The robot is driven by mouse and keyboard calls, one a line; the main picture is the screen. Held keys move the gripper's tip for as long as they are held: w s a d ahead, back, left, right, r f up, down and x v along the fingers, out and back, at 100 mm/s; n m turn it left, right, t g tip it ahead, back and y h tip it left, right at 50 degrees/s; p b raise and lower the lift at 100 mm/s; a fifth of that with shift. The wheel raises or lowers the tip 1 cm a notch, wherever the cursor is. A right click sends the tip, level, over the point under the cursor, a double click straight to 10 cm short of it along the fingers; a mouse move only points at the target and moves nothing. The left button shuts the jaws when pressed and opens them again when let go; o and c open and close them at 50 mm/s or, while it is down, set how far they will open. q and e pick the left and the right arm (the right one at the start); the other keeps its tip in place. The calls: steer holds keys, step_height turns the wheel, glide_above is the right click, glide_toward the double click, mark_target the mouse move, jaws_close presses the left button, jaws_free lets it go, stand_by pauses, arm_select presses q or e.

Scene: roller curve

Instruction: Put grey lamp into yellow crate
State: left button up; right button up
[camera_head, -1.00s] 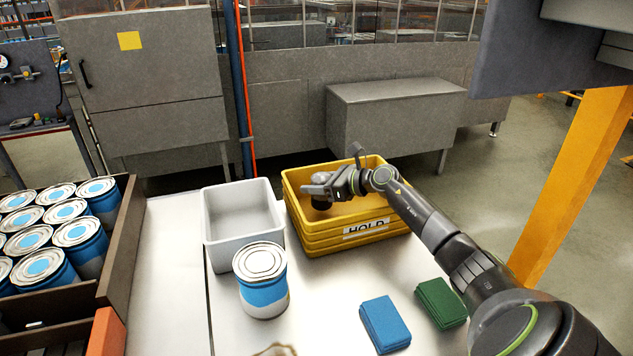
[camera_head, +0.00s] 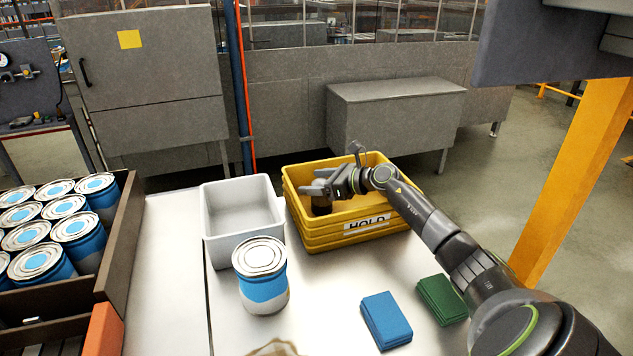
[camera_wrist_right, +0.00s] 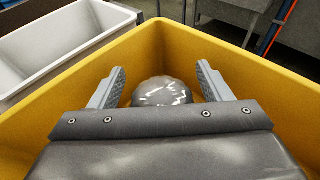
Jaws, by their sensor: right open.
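The yellow crate (camera_head: 318,240), marked HOLD, stands on the table right of centre; its walls also fill much of the right wrist view (camera_wrist_right: 255,75). My right gripper (camera_head: 312,186) is inside the crate's opening. In the right wrist view its two fingers (camera_wrist_right: 158,88) stand apart. A grey, rounded, shiny thing, likely the grey lamp (camera_wrist_right: 162,91), shows between and beyond the fingers, inside the crate. In the head view a dark part of it (camera_head: 321,208) shows below the gripper. Whether it rests on the crate floor I cannot tell. My left gripper does not show.
A white-grey bin (camera_head: 241,205) stands left of the crate. A blue-banded can (camera_head: 262,284) stands in front of it. A blue block (camera_head: 386,321) and a green block (camera_head: 442,300) lie at the right. A brown box (camera_head: 122,235) of several cans is at the left.

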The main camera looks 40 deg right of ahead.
steer(key=shift+s+f, duration=0.1)
steer(key=shift+f, duration=0.3)
steer(key=shift+r+p, duration=0.4)
steer(key=shift+p, duration=0.1)
steer(key=shift+r+p, duration=0.35)
steer(key=shift+p, duration=0.1)
steer(key=shift+s+d+f+b, duration=0.25)
steer(key=shift+s+d+b, duration=0.15)
steer(key=shift+b, duration=0.2)
steer(key=r+b+v, duration=0.1)
steer(key=b+v, duration=0.3)
steer(key=v, duration=0.7)
steer(key=shift+w+a, duration=0.15)
